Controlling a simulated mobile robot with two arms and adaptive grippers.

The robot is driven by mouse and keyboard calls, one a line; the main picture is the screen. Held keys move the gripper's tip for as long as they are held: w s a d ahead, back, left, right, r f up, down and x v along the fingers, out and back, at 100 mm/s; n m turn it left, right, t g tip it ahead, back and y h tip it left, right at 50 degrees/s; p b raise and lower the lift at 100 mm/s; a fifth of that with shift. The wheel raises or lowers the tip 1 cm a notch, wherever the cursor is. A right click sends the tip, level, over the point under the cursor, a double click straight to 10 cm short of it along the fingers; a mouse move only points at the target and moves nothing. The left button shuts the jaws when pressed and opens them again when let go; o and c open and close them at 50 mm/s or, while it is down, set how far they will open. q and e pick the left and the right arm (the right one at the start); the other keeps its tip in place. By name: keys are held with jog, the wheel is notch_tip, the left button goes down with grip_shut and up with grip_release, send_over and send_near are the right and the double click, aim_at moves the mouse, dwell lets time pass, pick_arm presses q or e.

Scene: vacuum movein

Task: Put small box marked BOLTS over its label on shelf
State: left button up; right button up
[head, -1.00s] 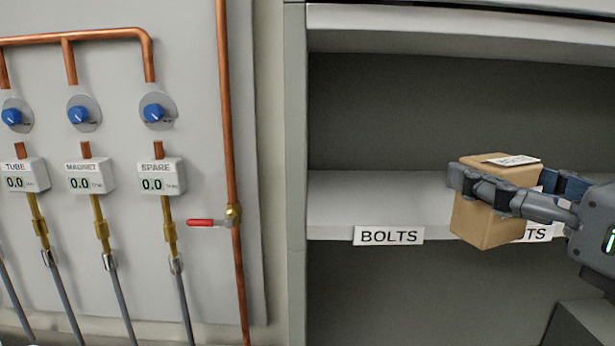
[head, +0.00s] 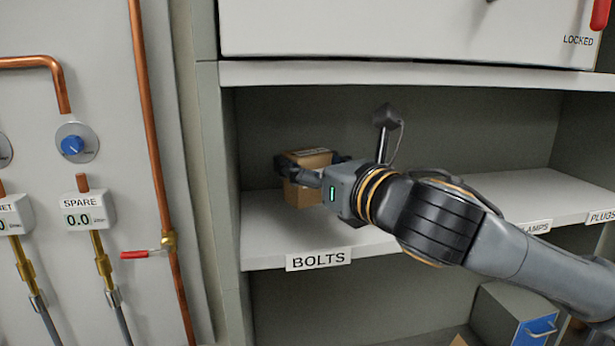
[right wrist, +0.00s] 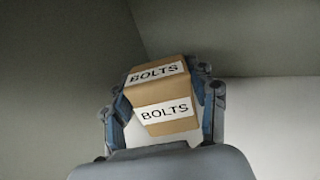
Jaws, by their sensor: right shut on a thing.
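The small cardboard box (head: 306,192) is inside the shelf bay, above and behind the BOLTS label (head: 318,260) on the shelf's front edge. In the right wrist view the box (right wrist: 164,120) shows two white BOLTS stickers and looks slightly tilted. My right gripper (head: 308,167) is shut on the box, one finger on each side; both fingers also show in the right wrist view. Whether the box touches the shelf board (head: 262,236) cannot be told. My left gripper is not in view.
The grey cabinet side (head: 228,170) is close left of the box. A locked compartment (head: 400,28) is above. The shelf is bare to the right, past labels ending in AMPS (head: 536,226) and PLUGS (head: 601,216). A box with a blue front (head: 535,332) is below. Copper pipes (head: 150,120) run at left.

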aim_at(317, 191)
notch_tip(317, 191, down, 3)
jog(key=shift+f+p, duration=0.1)
jog(key=shift+p, duration=0.4)
jog(key=shift+f, duration=0.1)
jog(key=shift+f, duration=0.2)
jog(key=o, duration=1.3)
jog(key=shift+o, duration=0.2)
